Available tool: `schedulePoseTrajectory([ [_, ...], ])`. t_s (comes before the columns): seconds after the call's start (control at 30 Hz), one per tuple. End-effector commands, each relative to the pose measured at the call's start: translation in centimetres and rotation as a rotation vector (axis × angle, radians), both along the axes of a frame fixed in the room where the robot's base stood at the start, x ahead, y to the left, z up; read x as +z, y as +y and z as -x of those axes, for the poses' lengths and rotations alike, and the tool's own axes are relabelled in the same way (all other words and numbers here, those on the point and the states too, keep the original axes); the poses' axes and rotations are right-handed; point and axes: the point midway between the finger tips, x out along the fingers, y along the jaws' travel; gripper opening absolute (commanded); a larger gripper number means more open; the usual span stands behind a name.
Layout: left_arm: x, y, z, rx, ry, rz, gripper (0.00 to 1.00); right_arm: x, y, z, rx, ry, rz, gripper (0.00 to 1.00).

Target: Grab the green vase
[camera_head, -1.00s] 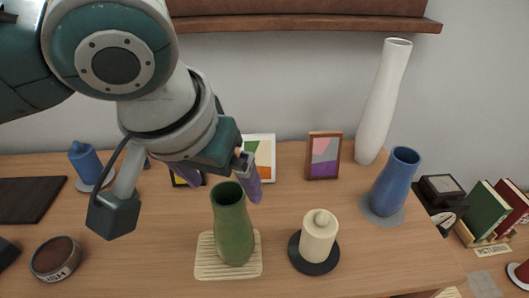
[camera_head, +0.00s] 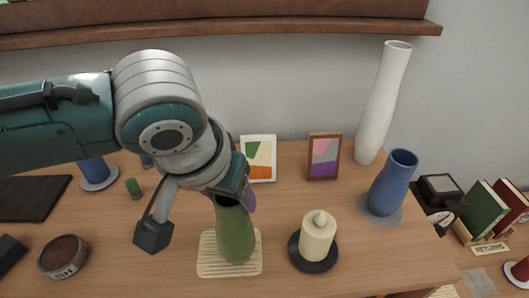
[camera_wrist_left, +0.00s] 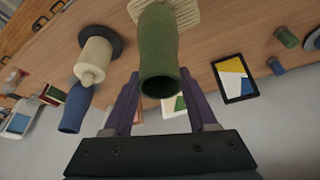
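The green vase (camera_head: 236,234) stands upright on a cream ribbed mat (camera_head: 214,262) on the wooden table. It also shows in the left wrist view (camera_wrist_left: 158,48), with its dark mouth toward the camera. My left gripper (camera_head: 236,194) is at the vase's upper part in the head view and hides part of its rim. In the left wrist view my left gripper (camera_wrist_left: 162,95) has its two purple fingers apart, one on each side of the vase's mouth. Gaps show between fingers and vase. My right gripper is not in view.
A cream candle-like jar (camera_head: 318,238) on a dark disc stands just right of the vase. A blue vase (camera_head: 392,182) and a tall white vase (camera_head: 383,105) stand further right. Two picture frames (camera_head: 259,158) (camera_head: 324,157) stand behind. A round tin (camera_head: 63,257) lies left.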

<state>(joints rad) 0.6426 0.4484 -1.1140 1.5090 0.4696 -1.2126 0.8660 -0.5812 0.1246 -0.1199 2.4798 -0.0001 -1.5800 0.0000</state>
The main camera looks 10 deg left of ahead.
Motion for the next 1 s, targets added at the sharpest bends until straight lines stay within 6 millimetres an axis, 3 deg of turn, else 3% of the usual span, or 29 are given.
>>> schedulePoseTrajectory([
  [0.07,0.01,0.01,0.00,0.000,0.000,0.000,0.48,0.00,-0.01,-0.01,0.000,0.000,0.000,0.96],
  [0.5,0.01,0.00,0.02,0.000,0.000,0.000,0.00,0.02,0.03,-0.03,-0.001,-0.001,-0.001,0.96],
  [1.0,0.15,-0.05,-0.10,0.001,-0.003,0.002,0.00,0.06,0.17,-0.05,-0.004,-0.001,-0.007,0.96],
])
